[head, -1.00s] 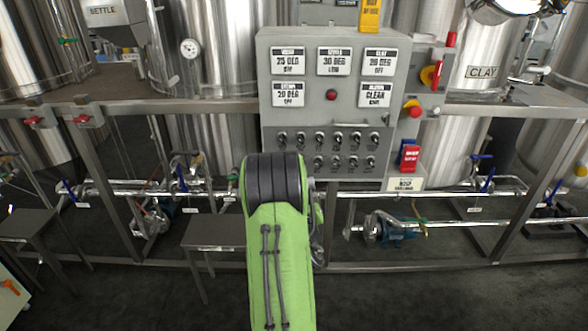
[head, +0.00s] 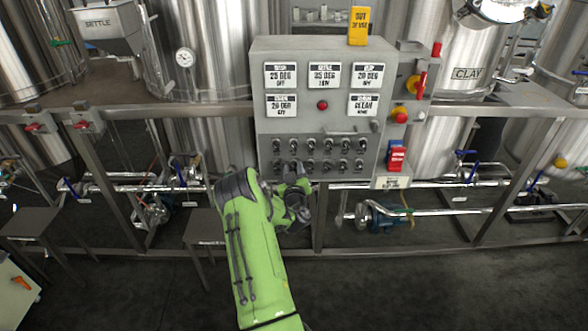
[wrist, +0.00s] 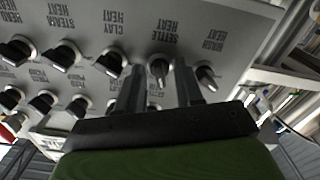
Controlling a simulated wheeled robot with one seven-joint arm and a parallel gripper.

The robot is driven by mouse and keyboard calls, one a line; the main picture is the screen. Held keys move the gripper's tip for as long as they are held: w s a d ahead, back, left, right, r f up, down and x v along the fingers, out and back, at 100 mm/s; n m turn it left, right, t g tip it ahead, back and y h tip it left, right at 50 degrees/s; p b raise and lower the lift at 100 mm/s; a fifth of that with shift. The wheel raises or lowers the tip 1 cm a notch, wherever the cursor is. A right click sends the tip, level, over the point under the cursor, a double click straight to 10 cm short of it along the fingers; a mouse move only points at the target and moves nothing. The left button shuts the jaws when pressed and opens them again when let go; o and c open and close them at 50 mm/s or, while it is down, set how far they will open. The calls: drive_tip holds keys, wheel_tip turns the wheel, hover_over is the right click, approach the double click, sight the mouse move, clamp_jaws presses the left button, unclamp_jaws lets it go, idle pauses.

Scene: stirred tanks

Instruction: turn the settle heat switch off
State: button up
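In the wrist view, the settle heat switch (wrist: 158,72) is a small knob with a short lever on the grey panel, beside its upside-down SETTLE HEAT label (wrist: 166,38). My gripper (wrist: 161,82) has its two dark fingers apart, one on each side of this switch. I cannot tell whether either finger touches it. In the head view, my gripper (head: 294,178) is at the lower left of the control panel (head: 340,112) and hides part of the lower switch row. The SETTLE display (head: 325,76) seems to read 35 DEG; its last line is too blurred to read.
The mash heat switch (wrist: 205,75) is close outside one finger, and the clay heat switch (wrist: 111,63) is on the other side. A red button (head: 322,105) is above the switches. A red emergency knob (head: 399,114) is at the panel's right. Pipes and a metal frame run below.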

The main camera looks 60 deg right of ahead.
drive_tip(key=shift+c, duration=0.3)
clamp_jaws()
drive_tip(key=shift+f+n, duration=0.1)
drive_tip(key=shift+n, duration=0.2)
drive_tip(key=n+b, duration=0.1)
drive_tip(key=n, duration=0.2)
drive_tip(key=shift+b, duration=0.35)
drive_tip(key=shift+n, duration=2.1)
drive_tip(key=shift+o, duration=0.3)
unclamp_jaws()
